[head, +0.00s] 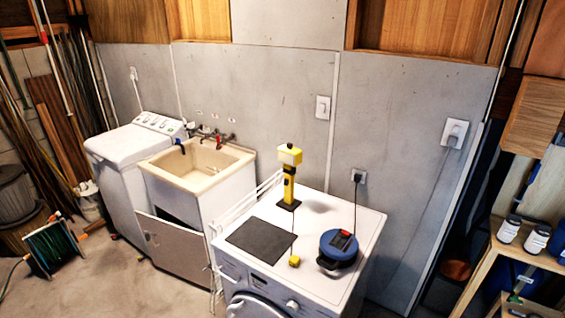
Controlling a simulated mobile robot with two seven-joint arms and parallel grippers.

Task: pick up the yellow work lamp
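The yellow work lamp (289,178) stands upright on top of the white front-loading machine (315,220), towards its back. It has a yellow head, a yellow and black post and a small black base. Neither of my grippers shows in the head view, and nothing is touching the lamp.
A dark mat (261,240), a small yellow object (294,261) and a blue round cable reel (338,248) lie on the machine top around the lamp. A sink (197,163) and a top-loading washer (130,150) stand left. A wooden shelf (490,262) with jars stands right.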

